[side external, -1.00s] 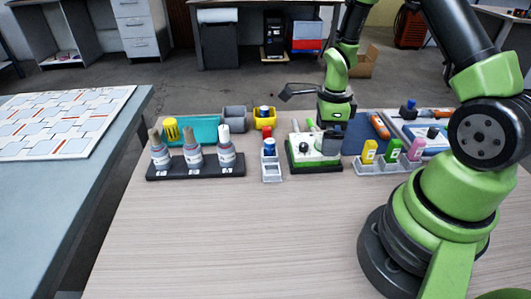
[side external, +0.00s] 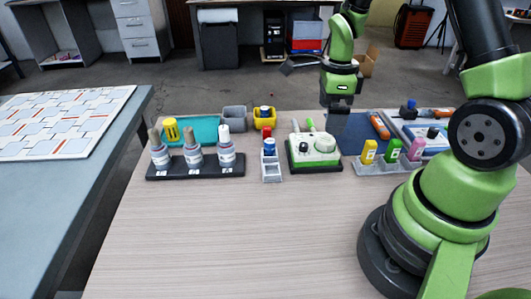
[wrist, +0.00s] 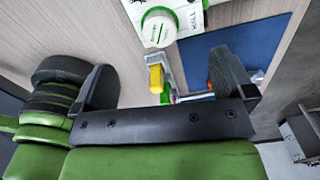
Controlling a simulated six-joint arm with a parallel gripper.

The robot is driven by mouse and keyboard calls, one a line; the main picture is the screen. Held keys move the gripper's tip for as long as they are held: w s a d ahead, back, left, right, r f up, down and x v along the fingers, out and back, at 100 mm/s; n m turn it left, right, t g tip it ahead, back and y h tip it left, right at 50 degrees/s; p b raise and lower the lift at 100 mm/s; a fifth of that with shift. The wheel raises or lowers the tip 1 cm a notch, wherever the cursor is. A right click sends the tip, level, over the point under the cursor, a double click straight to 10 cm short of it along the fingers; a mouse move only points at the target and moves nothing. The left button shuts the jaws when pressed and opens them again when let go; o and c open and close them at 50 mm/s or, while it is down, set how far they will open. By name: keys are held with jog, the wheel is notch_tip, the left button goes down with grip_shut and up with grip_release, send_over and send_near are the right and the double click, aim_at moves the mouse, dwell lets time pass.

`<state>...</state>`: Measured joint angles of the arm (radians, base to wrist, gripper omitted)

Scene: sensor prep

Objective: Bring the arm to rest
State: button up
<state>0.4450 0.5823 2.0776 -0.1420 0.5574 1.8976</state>
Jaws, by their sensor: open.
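My gripper (side external: 338,122) hangs above the back of the table, just right of a green-and-white device (side external: 314,149) with a round top and a dark knob. Its lower end overlaps the blue mat (side external: 360,135) in the side view. In the wrist view, the two dark fingers of my gripper (wrist: 165,80) are wide apart, with nothing held between them. The white round top of the device (wrist: 160,27) shows beyond them, with the blue mat (wrist: 235,45) to its right.
A dark rack (side external: 196,172) holds three bottles at the left. A small grey holder (side external: 271,174) stands left of the device. A grey tray (side external: 385,168) with yellow, green and pink bottles stands at the right. The table's front (side external: 230,240) is clear.

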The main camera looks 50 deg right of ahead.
jog(key=s+a+r+n+t, duration=0.2)
jog(key=a+r+n, duration=0.3)
jog(key=n, duration=0.3)
jog(key=s+a+r+n+t+y, duration=0.1)
jog(key=s+a+r+n, duration=0.3)
jog(key=r+n, duration=0.4)
jog(key=s+a+r+n+t+y, duration=0.1)
jog(key=s+a+r+n+t, duration=0.3)
jog(key=n, duration=0.4)
notch_tip(320, 180, up, 2)
jog(key=shift+s+a+r, duration=0.15)
jog(key=shift+s+a, duration=0.2)
jog(key=shift+a, duration=0.5)
